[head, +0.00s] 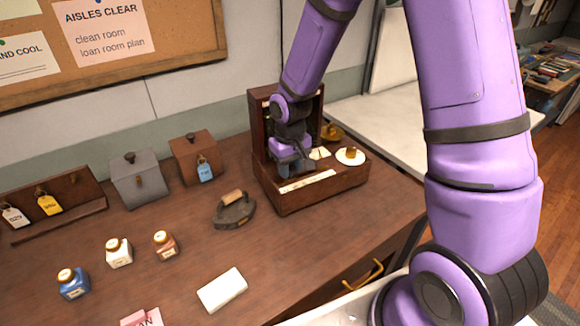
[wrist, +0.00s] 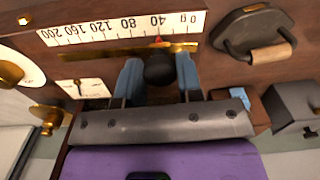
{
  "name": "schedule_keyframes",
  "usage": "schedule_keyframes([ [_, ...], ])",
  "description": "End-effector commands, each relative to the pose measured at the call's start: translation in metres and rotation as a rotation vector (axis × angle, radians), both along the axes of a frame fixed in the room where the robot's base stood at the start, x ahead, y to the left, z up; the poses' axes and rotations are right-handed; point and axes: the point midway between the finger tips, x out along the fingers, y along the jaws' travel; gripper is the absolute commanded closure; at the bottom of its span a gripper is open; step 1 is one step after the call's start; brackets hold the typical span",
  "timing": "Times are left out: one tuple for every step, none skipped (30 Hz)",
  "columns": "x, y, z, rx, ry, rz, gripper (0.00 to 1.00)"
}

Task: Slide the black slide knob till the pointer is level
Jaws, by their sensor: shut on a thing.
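A wooden balance box (head: 310,197) stands at the right end of the counter. In the wrist view, its white gram scale (wrist: 120,27) runs along the edge, numbers upside down, with a brass rail below. The black slide knob (wrist: 160,69) sits on the rail, and a small red marker shows near 40. My gripper (head: 295,168) is at the box's front, its blue fingers (wrist: 157,62) either side of the knob, shut on it. A small cream plate (wrist: 82,87) with a dark pointer shows left of the fingers; its exact tilt is too small to tell.
A white pan (head: 350,158) with a brass weight is at the box's right. A flat iron (head: 234,211) stands close to the left, with a grey box (head: 139,181) and brown box (head: 194,158) behind. Several small bottles stand farther left.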

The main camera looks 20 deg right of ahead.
Motion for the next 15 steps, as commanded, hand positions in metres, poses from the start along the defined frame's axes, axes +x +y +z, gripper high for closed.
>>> schedule_keyframes([
  [0.000, -0.001, 0.000, 0.000, 0.000, -0.001, 0.78],
  [0.000, -0.002, 0.000, 0.000, 0.000, -0.001, 0.78],
  [0.001, -0.004, 0.000, 0.000, -0.001, -0.001, 0.78],
  [0.001, -0.005, 0.000, 0.000, -0.001, -0.001, 0.78],
  [0.001, -0.006, 0.000, 0.000, -0.001, -0.001, 0.78],
  [0.001, -0.008, 0.000, 0.000, -0.001, -0.002, 0.78],
  [0.001, -0.010, 0.000, 0.000, -0.001, -0.002, 0.78],
  [0.001, -0.011, 0.000, 0.000, -0.001, -0.003, 0.78],
  [0.002, -0.013, 0.000, 0.000, -0.001, -0.003, 0.78],
  [0.002, -0.014, 0.000, 0.000, -0.001, -0.002, 0.78],
  [0.002, -0.015, 0.000, 0.000, -0.001, -0.002, 0.78],
  [0.002, -0.017, 0.000, 0.000, -0.001, -0.001, 0.78],
  [0.002, -0.018, 0.000, 0.000, -0.001, -0.001, 0.78],
  [0.002, -0.019, 0.000, 0.000, -0.001, -0.001, 0.78],
  [0.002, -0.021, 0.000, 0.000, -0.001, -0.002, 0.78],
])
